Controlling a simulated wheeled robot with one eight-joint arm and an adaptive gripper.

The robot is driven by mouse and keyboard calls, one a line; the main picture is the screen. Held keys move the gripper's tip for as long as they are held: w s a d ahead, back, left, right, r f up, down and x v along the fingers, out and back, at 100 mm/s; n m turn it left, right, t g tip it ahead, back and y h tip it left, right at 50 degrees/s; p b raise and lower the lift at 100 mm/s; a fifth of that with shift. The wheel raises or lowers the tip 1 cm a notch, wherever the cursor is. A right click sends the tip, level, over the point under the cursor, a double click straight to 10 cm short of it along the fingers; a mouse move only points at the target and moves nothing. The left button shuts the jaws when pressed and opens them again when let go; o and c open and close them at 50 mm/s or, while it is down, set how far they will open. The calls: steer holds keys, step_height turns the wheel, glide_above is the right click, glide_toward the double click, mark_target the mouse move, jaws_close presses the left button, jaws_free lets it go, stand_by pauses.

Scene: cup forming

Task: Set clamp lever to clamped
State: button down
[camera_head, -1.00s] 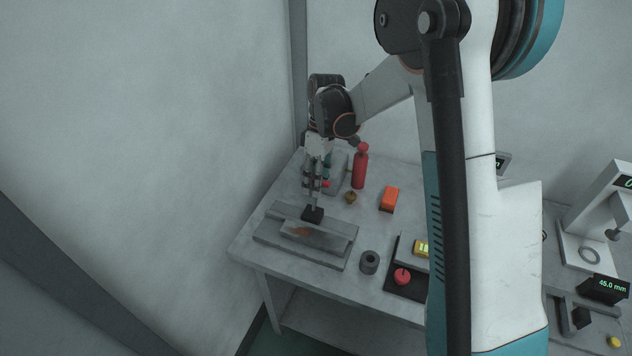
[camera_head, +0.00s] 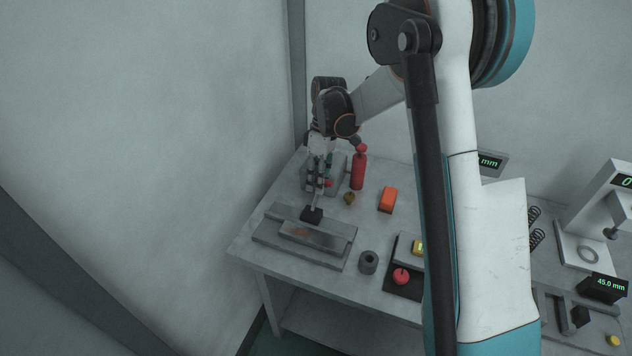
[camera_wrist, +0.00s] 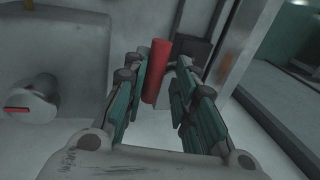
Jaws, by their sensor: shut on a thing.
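The clamp lever shows in the wrist view as an upright red cylindrical grip (camera_wrist: 157,70) between my fingertips. My gripper (camera_wrist: 163,78) is shut on it, with a finger on each side. In the head view my gripper (camera_head: 316,190) points down above the left part of the table, and its fingers hide the red grip. A thin grey rod runs down from the fingers to a dark block (camera_head: 312,215) on the grey flat fixture (camera_head: 345,250). The lever's exact angle is hard to tell.
A grey box with a red-marked knob (camera_wrist: 38,103) stands close at left in the wrist view. On the table (camera_head: 250,250) are a red bottle-shaped object (camera_head: 358,172), an orange block (camera_head: 388,199), a dark ring (camera_head: 368,262) and a red knob (camera_head: 401,276).

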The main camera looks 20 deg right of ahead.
steer(key=shift+d+f, duration=0.2)
steer(key=shift+f, duration=0.25)
steer(key=c, duration=1.6)
jaws_free()
steer(key=shift+o, duration=0.2)
steer(key=shift+w+f, duration=0.15)
steer(key=shift+w, duration=0.1)
steer(key=shift+r, duration=0.4)
steer(key=v, duration=1.1)
steer(key=shift+r, duration=0.25)
